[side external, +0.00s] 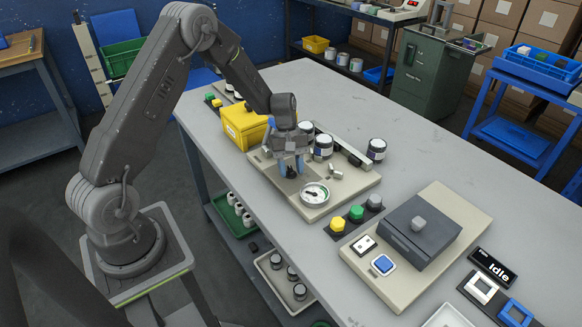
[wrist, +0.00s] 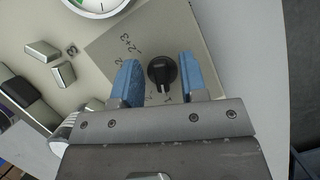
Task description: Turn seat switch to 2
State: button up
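The seat switch is a black round knob (wrist: 162,72) on a grey plate (wrist: 105,42) with printed marks, including "2" and "2+3". Its pointer bar aims down in the wrist view, towards my gripper body, near a mark that looks like "1". My gripper (wrist: 158,78) has its two blue fingers apart, one on each side of the knob. Gaps show between the fingers and the knob. In the side view my gripper (side external: 291,166) points down over the beige panel (side external: 345,192), with the dark knob (side external: 291,173) low between the fingertips.
A round gauge (side external: 314,193) sits close in front of the knob. Metal blocks (side external: 335,173), dark-and-white rolls (side external: 323,146) and a yellow box (side external: 243,127) stand near my gripper. Coloured buttons (side external: 356,212) and a grey-lidded unit (side external: 422,228) are further right.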

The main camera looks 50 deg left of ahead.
jog(key=c, duration=0.6)
jog(key=shift+o, duration=0.2)
jog(key=shift+m, duration=0.4)
jog(key=m+g, duration=0.1)
jog(key=m, duration=0.2)
jog(key=m+g+y, duration=0.1)
jog(key=m, duration=0.1)
jog(key=shift+a+m+y, duration=0.1)
jog(key=shift+m+y, duration=0.2)
jog(key=shift+m, duration=0.1)
jog(key=o, duration=0.6)
jog(key=shift+c, duration=0.2)
jog(key=shift+r, duration=0.1)
